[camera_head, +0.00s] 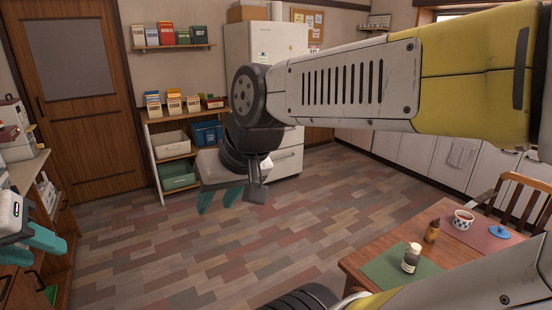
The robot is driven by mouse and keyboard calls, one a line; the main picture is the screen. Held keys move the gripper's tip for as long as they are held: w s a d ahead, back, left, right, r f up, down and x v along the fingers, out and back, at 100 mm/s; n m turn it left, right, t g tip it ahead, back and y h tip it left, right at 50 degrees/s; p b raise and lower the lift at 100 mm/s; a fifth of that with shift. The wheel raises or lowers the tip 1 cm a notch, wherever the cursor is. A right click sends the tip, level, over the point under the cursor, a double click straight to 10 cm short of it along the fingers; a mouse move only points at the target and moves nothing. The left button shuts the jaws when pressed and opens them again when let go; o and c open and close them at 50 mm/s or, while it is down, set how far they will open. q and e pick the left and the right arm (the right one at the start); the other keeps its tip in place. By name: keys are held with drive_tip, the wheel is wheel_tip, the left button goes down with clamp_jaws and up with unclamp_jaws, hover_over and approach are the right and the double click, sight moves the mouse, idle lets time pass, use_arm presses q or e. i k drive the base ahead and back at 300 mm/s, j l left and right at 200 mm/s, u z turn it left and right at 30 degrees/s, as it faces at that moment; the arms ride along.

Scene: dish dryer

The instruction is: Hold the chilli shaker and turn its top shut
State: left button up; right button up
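Two small containers stand upright on the wooden table at lower right: a brown bottle (432,231) and a dark bottle with a white cap (411,258). I cannot tell which is the chilli shaker, and the state of its top is too small to read. My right gripper (219,198) hangs over the floor near the middle, its teal fingers apart and empty, far from the table. My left gripper (32,248) is at the left edge beside the counter, its teal fingers apart with nothing visible between them.
The table (366,253) carries a green mat (383,267), a reddish mat, a patterned bowl (463,220) and a blue lid-like item (499,231). A chair (516,205) stands behind it. Shelves and a fridge (262,45) line the back. The middle floor is clear.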

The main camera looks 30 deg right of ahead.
sight(435, 223)
drive_tip(key=i+z, duration=0.2)
drive_tip(key=i, duration=0.5)
drive_tip(key=i+j+z, duration=0.15)
drive_tip(key=i, duration=0.55)
drive_tip(key=i+z, duration=0.2)
drive_tip(key=z, duration=0.2)
drive_tip(key=i+z, duration=0.2)
drive_tip(key=z, duration=0.2)
drive_tip(key=i+z, duration=0.2)
drive_tip(key=z, duration=0.15)
drive_tip(key=i+j+z, duration=0.15)
drive_tip(key=z, duration=0.25)
drive_tip(key=i+l+z, duration=0.1)
drive_tip(key=z, duration=0.35)
drive_tip(key=i+z, duration=0.3)
drive_tip(key=z, duration=0.15)
drive_tip(key=i+z, duration=0.2)
drive_tip(key=z, duration=0.25)
drive_tip(key=i+j+z, duration=0.1)
drive_tip(key=z, duration=0.35)
drive_tip(key=i+j+z, duration=0.2)
drive_tip(key=z, duration=0.25)
